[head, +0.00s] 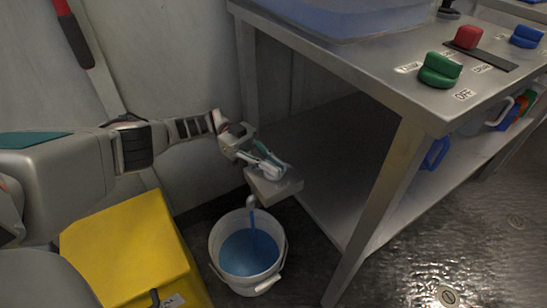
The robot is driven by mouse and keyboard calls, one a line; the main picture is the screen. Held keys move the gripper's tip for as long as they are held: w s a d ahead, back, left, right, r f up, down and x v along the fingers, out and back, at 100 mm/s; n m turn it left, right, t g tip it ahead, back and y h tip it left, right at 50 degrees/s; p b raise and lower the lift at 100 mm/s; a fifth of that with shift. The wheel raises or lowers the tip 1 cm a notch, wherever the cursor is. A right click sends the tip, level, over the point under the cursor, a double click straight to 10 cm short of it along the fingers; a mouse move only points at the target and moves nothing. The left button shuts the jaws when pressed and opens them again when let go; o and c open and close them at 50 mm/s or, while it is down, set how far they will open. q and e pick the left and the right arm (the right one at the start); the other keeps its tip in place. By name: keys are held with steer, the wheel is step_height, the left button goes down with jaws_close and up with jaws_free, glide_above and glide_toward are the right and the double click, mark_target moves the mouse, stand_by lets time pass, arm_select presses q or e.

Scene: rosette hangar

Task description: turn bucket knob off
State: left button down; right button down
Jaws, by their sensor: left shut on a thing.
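A white bucket (281,250) stands on the floor, with blue water (249,258) in it. A stream of water runs down into it from a short spout (251,202) under a light grey block (279,187) at the table's left side. My left gripper (268,165) is at the top of this block, shut on a small part that the fingers mostly hide; it appears to be the bucket knob. My right gripper is not in view.
A metal table (395,85) carries a green knob (440,70), a red knob (467,37), a blue knob (526,36) and a clear tank (345,20) of bluish water. A yellow box (125,245) stands left of the bucket. Several bottles sit on the lower shelf (440,185).

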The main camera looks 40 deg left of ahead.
arm_select(q)
steer(key=c, duration=2.1)
jaws_free()
steer(key=shift+c, duration=0.2)
steer(key=shift+r, duration=0.2)
step_height(320, 180, up, 10)
steer(key=shift+f, duration=0.1)
